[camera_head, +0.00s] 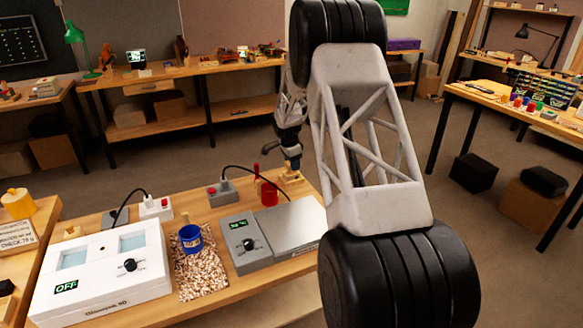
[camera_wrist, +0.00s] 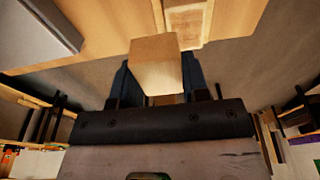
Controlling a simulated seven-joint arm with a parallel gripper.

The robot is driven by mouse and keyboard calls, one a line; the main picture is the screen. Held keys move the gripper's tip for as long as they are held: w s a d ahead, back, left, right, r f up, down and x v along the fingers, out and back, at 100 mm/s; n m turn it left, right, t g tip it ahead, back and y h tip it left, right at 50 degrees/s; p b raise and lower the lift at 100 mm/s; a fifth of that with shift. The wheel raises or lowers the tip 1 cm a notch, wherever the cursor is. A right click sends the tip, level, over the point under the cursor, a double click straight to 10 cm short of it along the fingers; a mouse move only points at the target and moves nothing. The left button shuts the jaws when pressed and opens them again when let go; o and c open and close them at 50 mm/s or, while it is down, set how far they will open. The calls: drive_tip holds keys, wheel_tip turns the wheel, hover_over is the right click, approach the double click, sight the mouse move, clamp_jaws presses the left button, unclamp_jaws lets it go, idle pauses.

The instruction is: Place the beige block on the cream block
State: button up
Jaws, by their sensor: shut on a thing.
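My gripper (camera_wrist: 160,85) is shut on the beige block (camera_wrist: 155,62), which sticks out beyond the dark fingers in the wrist view. In the head view my gripper (camera_head: 291,163) points down over the far right corner of the bench, and the beige block is too small or hidden to make out there. Past the block in the wrist view lies a pale wooden piece with an inset face (camera_wrist: 187,22) on the bench. I cannot tell for certain whether it is the cream block. The two look apart.
The bench (camera_head: 205,290) holds a grey device with a display (camera_head: 242,245), a white box reading OFF (camera_head: 105,270), a blue cup (camera_head: 190,238) on a speckled mat (camera_head: 200,280), and a red cylinder (camera_head: 269,194) near my gripper. The floor lies beyond the bench edge.

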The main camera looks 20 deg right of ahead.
drive_tip(key=shift+w+d+f, duration=0.1)
drive_tip(key=shift+w+d, duration=0.15)
drive_tip(key=shift+w, duration=0.55)
drive_tip(key=shift+w+d+f, duration=0.1)
drive_tip(key=shift+w+d, duration=0.15)
drive_tip(key=shift+w, duration=0.55)
drive_tip(key=shift+f, duration=1.75)
drive_tip(key=shift+f, duration=0.1)
drive_tip(key=o, duration=1)
drive_tip(key=r, duration=0.4)
drive_tip(key=a+r, duration=0.1)
drive_tip(key=r, duration=0.7)
drive_tip(key=shift+a, duration=0.4)
